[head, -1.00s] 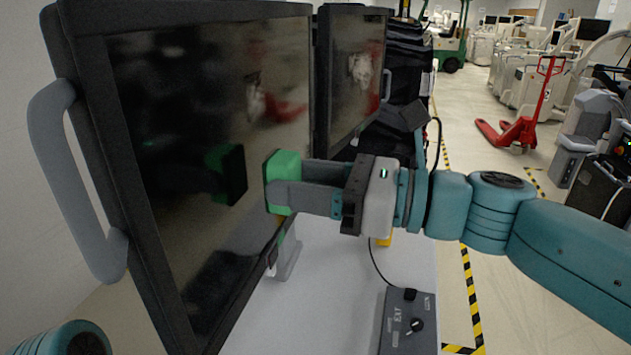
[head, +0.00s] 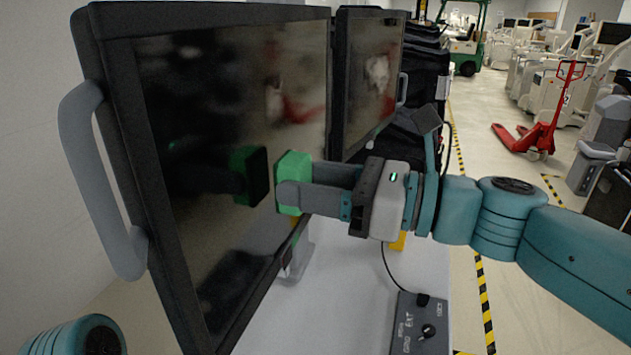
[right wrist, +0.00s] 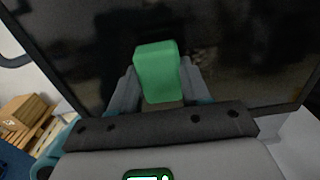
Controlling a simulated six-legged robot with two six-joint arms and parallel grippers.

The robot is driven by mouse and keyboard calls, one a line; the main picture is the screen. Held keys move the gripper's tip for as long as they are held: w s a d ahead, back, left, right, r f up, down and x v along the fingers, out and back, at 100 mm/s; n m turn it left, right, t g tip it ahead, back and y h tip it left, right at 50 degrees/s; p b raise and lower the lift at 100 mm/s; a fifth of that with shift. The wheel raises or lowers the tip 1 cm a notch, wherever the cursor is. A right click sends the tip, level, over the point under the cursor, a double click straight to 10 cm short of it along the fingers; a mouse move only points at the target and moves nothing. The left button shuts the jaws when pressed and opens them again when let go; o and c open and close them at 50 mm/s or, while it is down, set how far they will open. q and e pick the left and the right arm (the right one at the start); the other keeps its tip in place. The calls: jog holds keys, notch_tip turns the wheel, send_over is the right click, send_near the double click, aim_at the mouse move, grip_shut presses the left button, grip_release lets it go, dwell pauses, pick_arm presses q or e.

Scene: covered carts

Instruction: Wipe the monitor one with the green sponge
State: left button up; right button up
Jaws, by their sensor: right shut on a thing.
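The green sponge (head: 293,180) is held between the fingers of my right gripper (head: 312,187), which is shut on it. It also shows in the right wrist view (right wrist: 157,70) between both fingers. The near monitor (head: 225,140) is large and black-framed, with a grey handle on its left side. The sponge is in front of its dark screen, with a reflection of the sponge just left of it. A small gap seems to show between sponge and screen. A second monitor (head: 375,80) stands behind. Which is monitor one I cannot tell. My left gripper is not in view.
The monitor stands over a white cart top (head: 345,285). A grey control box (head: 420,325) with a knob and cable sits on it, under my right arm. A red pallet jack (head: 540,120) and a green forklift (head: 466,45) stand farther off on the floor.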

jog(key=shift+w+a, duration=0.15)
jog(key=shift+a, duration=0.45)
jog(key=shift+r, duration=0.1)
